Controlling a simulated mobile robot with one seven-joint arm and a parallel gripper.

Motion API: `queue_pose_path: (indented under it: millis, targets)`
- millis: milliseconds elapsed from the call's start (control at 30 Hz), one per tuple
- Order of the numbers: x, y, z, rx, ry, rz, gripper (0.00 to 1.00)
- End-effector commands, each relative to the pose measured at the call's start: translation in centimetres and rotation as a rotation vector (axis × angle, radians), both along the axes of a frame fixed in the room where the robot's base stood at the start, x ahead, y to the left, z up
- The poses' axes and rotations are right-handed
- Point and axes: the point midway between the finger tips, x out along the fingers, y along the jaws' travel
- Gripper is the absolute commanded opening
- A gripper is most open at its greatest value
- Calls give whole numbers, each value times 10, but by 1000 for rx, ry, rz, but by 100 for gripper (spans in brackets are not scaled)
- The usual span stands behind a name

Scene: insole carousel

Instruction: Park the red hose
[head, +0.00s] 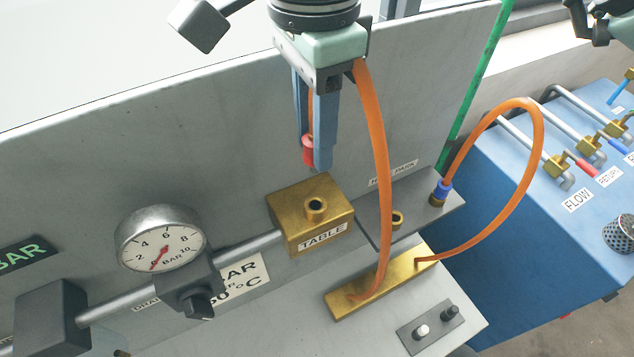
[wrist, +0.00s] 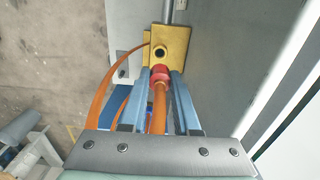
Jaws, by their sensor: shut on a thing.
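My gripper (head: 314,160) is shut on the red hose, an orange tube with a red collar (head: 308,150) at its end. The collar shows between the fingertips, above the brass TABLE block (head: 290,215), whose top port (head: 316,207) is empty. In the wrist view, the red collar (wrist: 159,74) is between the fingertips near the brass block (wrist: 178,42). The hose runs down to a brass manifold (head: 350,300). The grey HOSE PARK shelf (head: 420,207) holds the blue-collared hose (head: 441,190) upright at its right. The brass park socket (head: 397,219) left of it looks empty, partly hidden by the hose.
A gauge (head: 160,250) and dark valve (head: 190,295) stand left of the TABLE block. The upright grey panel (head: 200,140) stands close behind. The blue hose's loop (head: 535,150) arches over the right side, before a blue unit (head: 510,240) with FLOW and RETURN labels.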

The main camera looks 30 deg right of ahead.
Motion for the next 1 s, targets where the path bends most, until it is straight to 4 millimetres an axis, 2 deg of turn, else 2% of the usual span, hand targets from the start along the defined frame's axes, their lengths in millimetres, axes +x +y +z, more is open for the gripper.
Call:
queue_pose_path:
  millis: [33, 500, 867, 1000]
  targets:
    - [0, 0, 8, 0, -1, 0, 0]
    - [0, 0, 45, -1, 0, 0, 0]
    - [0, 0, 45, -1, 0, 1, 0]
    - [3, 5, 38, 0, 0, 20, 0]
